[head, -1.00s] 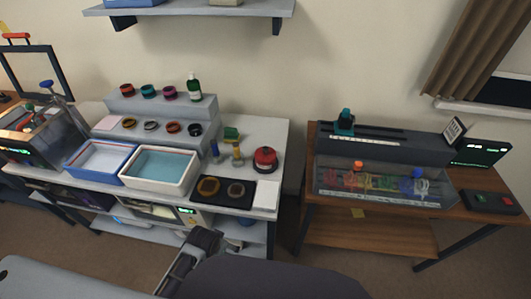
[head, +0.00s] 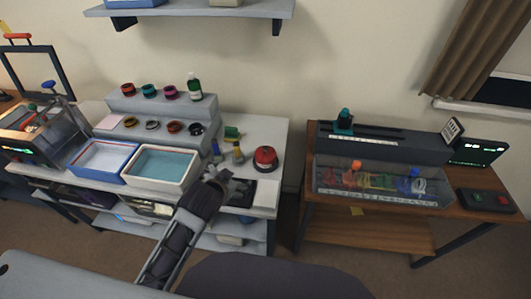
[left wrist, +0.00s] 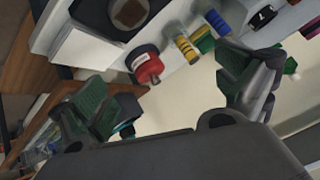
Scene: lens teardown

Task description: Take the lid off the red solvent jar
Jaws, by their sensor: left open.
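The red solvent jar (head: 265,158) stands upright at the right end of the grey workbench, with its red lid on top. It also shows in the left wrist view (left wrist: 147,66), seen between the two fingers and beyond them. My left gripper (head: 222,179) is over the front of the bench, to the left of the jar and apart from it. In the left wrist view its fingers (left wrist: 168,95) are wide apart and empty. My right gripper is not in view.
Yellow- and blue-banded cylinders (left wrist: 187,47) stand beside the jar. A white tub of bluish liquid (head: 195,166) and a blue tray (head: 74,161) lie left of the gripper. A stepped grey rack (head: 137,104) holds coloured rings and a green bottle (head: 194,88).

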